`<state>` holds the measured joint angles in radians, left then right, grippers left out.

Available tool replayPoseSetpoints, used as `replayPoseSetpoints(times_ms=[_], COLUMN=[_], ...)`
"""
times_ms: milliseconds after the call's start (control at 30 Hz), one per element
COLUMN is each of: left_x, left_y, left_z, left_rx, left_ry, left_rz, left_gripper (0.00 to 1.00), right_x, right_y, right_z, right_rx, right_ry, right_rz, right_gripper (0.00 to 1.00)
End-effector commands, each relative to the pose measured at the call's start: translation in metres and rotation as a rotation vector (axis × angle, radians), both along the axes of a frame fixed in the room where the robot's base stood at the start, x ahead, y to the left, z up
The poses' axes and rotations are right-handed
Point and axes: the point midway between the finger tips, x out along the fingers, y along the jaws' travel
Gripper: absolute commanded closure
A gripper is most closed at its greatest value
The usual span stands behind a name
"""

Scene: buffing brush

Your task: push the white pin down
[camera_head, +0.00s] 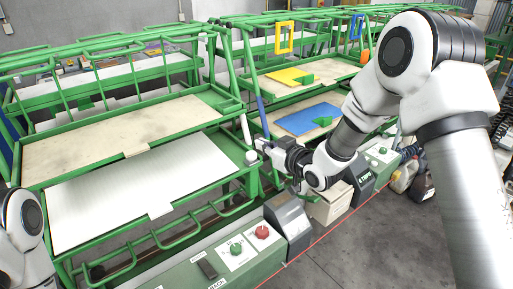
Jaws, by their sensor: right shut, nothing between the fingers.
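The white pin (245,130) is a short, upright rod at the right front corner of the green rack, beside the light board. My right gripper (262,145) is shut and empty, with its fingertips just right of the pin and slightly below its top. I cannot tell whether they touch it. A small white round part (251,157) sits on the green frame just below the fingertips. My left gripper is out of view; only part of my left arm shows at the left edge.
A white metal sheet (140,190) and a beige board (115,140) lie on the green rack. A green control panel (215,262) with a red knob (262,232) runs along the front. Blue (305,119) and yellow (288,77) plates lie on the rack behind.

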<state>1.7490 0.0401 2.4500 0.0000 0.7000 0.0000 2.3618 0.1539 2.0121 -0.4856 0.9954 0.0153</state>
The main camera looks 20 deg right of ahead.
Motion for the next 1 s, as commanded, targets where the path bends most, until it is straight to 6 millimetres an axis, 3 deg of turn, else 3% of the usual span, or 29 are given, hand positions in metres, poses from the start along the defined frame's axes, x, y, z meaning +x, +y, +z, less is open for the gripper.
replayPoseSetpoints(times_ms=[100,300,833,933,1000], left_x=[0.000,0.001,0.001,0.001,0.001], left_y=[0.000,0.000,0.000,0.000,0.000], left_z=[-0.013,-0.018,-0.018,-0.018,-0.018], left_rx=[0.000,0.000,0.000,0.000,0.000], left_ry=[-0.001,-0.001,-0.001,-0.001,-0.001], left_rz=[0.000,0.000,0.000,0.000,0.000], left_gripper=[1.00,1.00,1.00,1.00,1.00], right_x=[-0.026,-0.053,-0.057,-0.059,-0.064], right_y=[-0.010,-0.018,-0.019,-0.019,-0.015], right_z=[0.003,0.011,0.012,-0.008,-0.042], right_rx=[0.005,0.003,0.001,-0.002,-0.011], right_ry=[-0.001,-0.002,-0.001,0.035,0.096], right_rz=[-0.002,0.000,0.001,0.002,0.011], right_gripper=[1.00,1.00,1.00,1.00,1.00])
